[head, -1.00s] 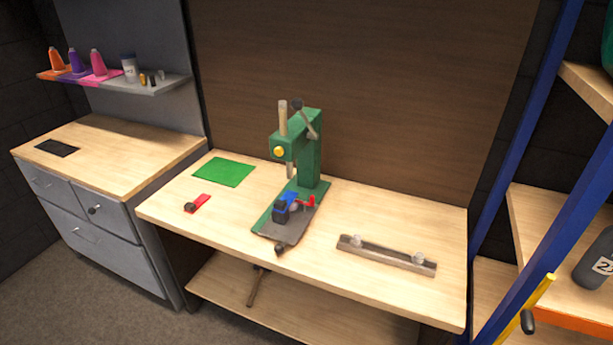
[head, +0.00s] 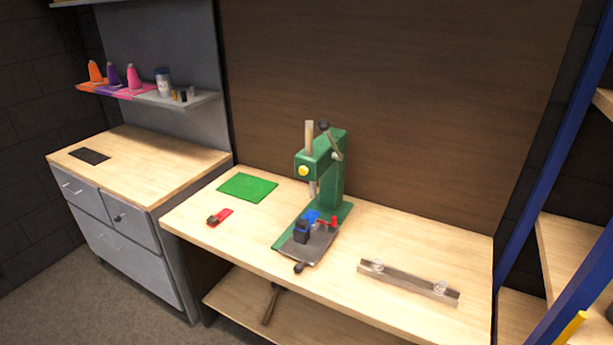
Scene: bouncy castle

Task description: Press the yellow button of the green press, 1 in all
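The green press (head: 333,180) stands upright on the wooden workbench, right of the picture's middle. Its round yellow button (head: 303,171) is on the front of the press head and faces me, unobstructed. A lever with a dark knob (head: 323,126) is at the top of the press. A small blue and black part (head: 303,230) and a red piece (head: 331,223) sit on the press's base plate. Neither of my grippers shows in the head view.
The workbench (head: 215,253) also carries a green mat (head: 248,187), a red piece with a dark knob (head: 220,217) and a metal bar with two knobs (head: 408,281). A drawer cabinet (head: 130,235) stands left. A blue rack post (head: 548,160) stands right.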

